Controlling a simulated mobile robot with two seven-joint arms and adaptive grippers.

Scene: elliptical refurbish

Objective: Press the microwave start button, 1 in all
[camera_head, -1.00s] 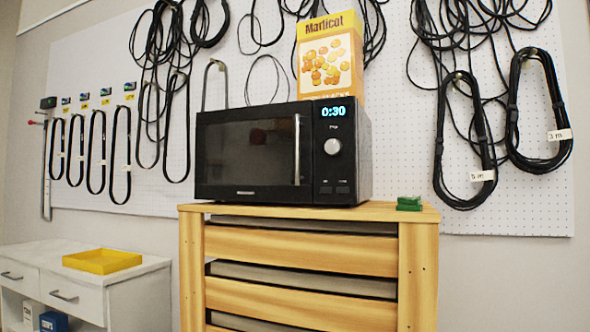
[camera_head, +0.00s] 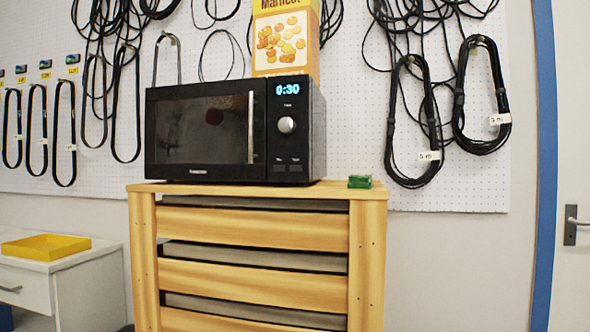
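A black microwave (camera_head: 318,140) stands on a wooden slatted cabinet. Its door is shut and has a silver vertical handle (camera_head: 251,128). The control panel on its right side has a display (camera_head: 287,89) lit with 0:30 and a round silver knob (camera_head: 287,125). Two small dark buttons (camera_head: 287,162) sit side by side below the knob; their labels are too small to read. Neither of my grippers is in view.
The wooden cabinet (camera_head: 250,228) has a small green block (camera_head: 360,181) at its right end. A yellow snack box (camera_head: 287,35) shows above the microwave. A yellow tray (camera_head: 45,247) lies on white drawers at left. Coiled black cables (camera_head: 482,95) hang on the pegboard. A door (camera_head: 573,150) is at far right.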

